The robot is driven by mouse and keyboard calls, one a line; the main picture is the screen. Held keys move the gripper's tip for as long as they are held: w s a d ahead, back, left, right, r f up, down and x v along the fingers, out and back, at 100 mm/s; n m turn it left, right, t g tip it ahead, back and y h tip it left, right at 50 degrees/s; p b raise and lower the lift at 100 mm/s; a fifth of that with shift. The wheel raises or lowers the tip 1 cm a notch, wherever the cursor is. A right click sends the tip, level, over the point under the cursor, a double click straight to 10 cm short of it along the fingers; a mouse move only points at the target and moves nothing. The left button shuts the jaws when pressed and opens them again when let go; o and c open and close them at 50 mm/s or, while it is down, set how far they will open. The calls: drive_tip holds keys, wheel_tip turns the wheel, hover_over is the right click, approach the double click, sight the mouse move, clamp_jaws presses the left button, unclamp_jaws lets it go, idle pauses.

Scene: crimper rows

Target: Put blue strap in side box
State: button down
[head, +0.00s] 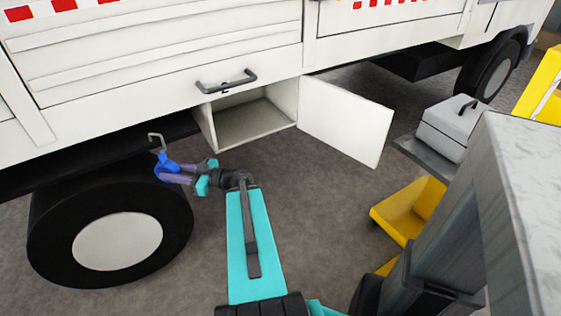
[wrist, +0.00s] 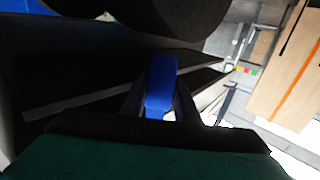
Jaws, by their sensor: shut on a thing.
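The blue strap (head: 166,165) is at the left in the head view, in front of the truck's underside above the wheel. A bent grey hook (head: 155,139) shows just above it; I cannot tell whether they are joined. My gripper (head: 170,172) is shut on the blue strap. In the wrist view the blue strap (wrist: 160,85) stands between the two dark fingers of my gripper (wrist: 158,108). The side box (head: 253,122) is an open compartment in the truck's side, to the right of my gripper. Its inside looks empty.
The side box's white door (head: 346,120) stands swung open to the right. A black wheel (head: 45,230) is below left of my gripper. A grey case (head: 445,128) sits on a dark shelf at the right. Yellow parts (head: 405,212) stand below it. Grey floor lies open below the box.

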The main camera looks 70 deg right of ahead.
drive_tip(key=s+d+m+g+h+p, duration=0.1)
drive_tip(key=s+d+m+h+p, duration=0.2)
drive_tip(key=s+d, duration=0.3)
drive_tip(key=s+d+f+m+g+h+p, duration=0.1)
drive_tip(key=s+d+m+h+p, duration=0.2)
drive_tip(key=s, duration=1.3)
drive_tip(key=s+d+f+m+g+h+p, duration=0.1)
drive_tip(key=s+d+m+h+p, duration=0.2)
drive_tip(key=s+d+h+p, duration=0.3)
drive_tip(key=s+d+h, duration=0.2)
drive_tip(key=s+d, duration=0.2)
drive_tip(key=s, duration=0.1)
drive_tip(key=shift+f+m, duration=0.2)
drive_tip(key=shift+m, duration=0.1)
drive_tip(key=shift+s, duration=0.1)
drive_tip(key=shift+s+d+p+x, duration=0.15)
drive_tip(key=shift+p+x, duration=0.1)
drive_tip(key=shift+x, duration=6.55)
drive_tip(key=shift+s+d+p+x, duration=0.1)
drive_tip(key=shift+p+x, duration=0.2)
drive_tip(key=shift+x, duration=6.5)
drive_tip(key=shift+s+d+p+x, duration=0.15)
drive_tip(key=shift+p+x, duration=0.1)
drive_tip(key=shift+x, duration=6.55)
drive_tip(key=shift+w+f, duration=0.15)
drive_tip(key=shift+w, duration=0.1)
drive_tip(key=shift+f+b, duration=0.3)
drive_tip(key=shift+f, duration=0.05)
